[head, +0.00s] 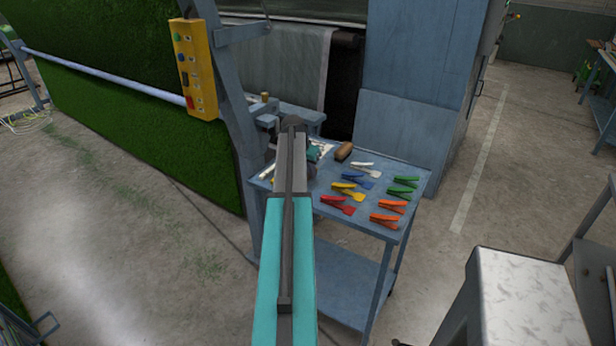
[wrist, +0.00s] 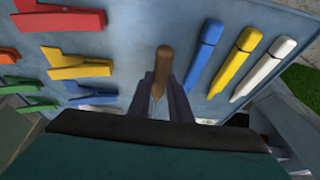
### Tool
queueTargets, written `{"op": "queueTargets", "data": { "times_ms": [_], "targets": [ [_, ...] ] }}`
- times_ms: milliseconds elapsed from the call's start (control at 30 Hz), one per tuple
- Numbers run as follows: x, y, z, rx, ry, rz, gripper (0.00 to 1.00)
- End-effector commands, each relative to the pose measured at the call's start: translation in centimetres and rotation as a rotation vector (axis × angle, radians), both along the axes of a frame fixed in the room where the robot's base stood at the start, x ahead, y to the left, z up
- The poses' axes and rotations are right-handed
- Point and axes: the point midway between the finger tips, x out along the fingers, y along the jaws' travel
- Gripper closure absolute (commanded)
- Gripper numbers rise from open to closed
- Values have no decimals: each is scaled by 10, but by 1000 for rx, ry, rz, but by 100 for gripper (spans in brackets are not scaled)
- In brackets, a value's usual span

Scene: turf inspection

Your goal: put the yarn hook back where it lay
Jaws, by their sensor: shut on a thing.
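The yarn hook (wrist: 164,62) shows in the wrist view as a brown, rounded wooden handle pointing away from me. My gripper (wrist: 163,98) is shut on it, with a dark finger on each side. The hook is over the blue-grey cart top (wrist: 135,50), between the clamps and the markers. I cannot tell whether it touches the surface. Its metal end is not clearly visible. In the head view my arm hides the hook and most of my gripper over the left part of the cart top (head: 320,225).
Blue (wrist: 204,60), yellow (wrist: 236,60) and white (wrist: 263,68) markers lie to the right in the wrist view. Several coloured clamps, including a red one (wrist: 62,22) and a yellow one (wrist: 75,64), lie left. A brown block-like brush (head: 344,151) lies at the cart's back edge.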

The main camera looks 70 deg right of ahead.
Motion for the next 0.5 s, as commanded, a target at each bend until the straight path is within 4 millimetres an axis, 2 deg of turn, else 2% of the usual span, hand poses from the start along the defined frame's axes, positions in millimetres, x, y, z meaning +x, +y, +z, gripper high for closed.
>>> {"op": "queueTargets", "data": {
  "times_ms": [300,500],
  "targets": [
    [0,1,-23,1,1,0,100],
    [0,0,-24,0,0,0,100]
  ]
}}
